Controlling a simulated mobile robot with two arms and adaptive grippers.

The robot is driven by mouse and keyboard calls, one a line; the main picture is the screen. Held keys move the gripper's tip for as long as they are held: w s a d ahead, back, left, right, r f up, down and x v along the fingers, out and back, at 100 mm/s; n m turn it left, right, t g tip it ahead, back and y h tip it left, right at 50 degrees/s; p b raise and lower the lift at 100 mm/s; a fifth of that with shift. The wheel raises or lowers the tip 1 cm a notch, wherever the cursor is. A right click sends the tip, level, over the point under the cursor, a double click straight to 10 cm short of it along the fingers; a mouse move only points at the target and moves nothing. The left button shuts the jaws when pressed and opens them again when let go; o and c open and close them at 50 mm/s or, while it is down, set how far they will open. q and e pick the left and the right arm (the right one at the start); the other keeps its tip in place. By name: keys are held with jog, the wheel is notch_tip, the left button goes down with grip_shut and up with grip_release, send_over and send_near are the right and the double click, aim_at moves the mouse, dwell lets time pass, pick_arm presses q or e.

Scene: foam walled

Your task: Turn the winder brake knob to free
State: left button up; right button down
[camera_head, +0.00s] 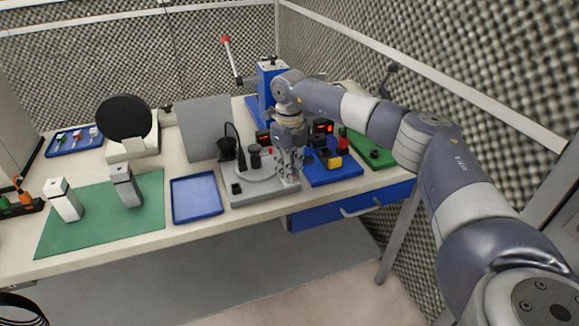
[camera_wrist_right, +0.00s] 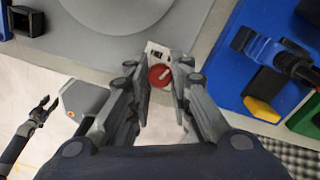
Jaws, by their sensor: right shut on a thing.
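The winder (camera_head: 262,186) is a grey base with a round plate, near the front edge of the table. Its brake knob (camera_wrist_right: 160,76) is red and round with a pale pointer line slanting up and right in the right wrist view. A small white label (camera_wrist_right: 156,49) sits just above it. My right gripper (camera_head: 290,176) points down at the winder's front right corner. In the wrist view its fingers (camera_wrist_right: 162,88) are closed around the knob from both sides. The fingers hide the knob in the head view. My left gripper (camera_wrist_right: 42,110) hangs off to the lower left, empty, its fingers apart.
A blue base (camera_head: 335,172) with a yellow part stands right of the winder. A blue tray (camera_head: 196,198) lies to its left. A green mat (camera_head: 97,222) holds two grey-white blocks. A grey panel (camera_head: 203,127) stands behind. A blue drawer (camera_head: 350,206) is under the table.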

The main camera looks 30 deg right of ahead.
jog(key=n, duration=0.6)
jog(key=shift+n+p, duration=0.3)
jog(key=shift+p, duration=0.05)
jog(key=n, duration=0.6)
jog(key=shift+r+n, duration=0.1)
jog(key=shift+n, duration=0.2)
jog(key=c, duration=1.4)
grip_release()
notch_tip(320, 180, up, 12)
jog(key=shift+f, duration=0.1)
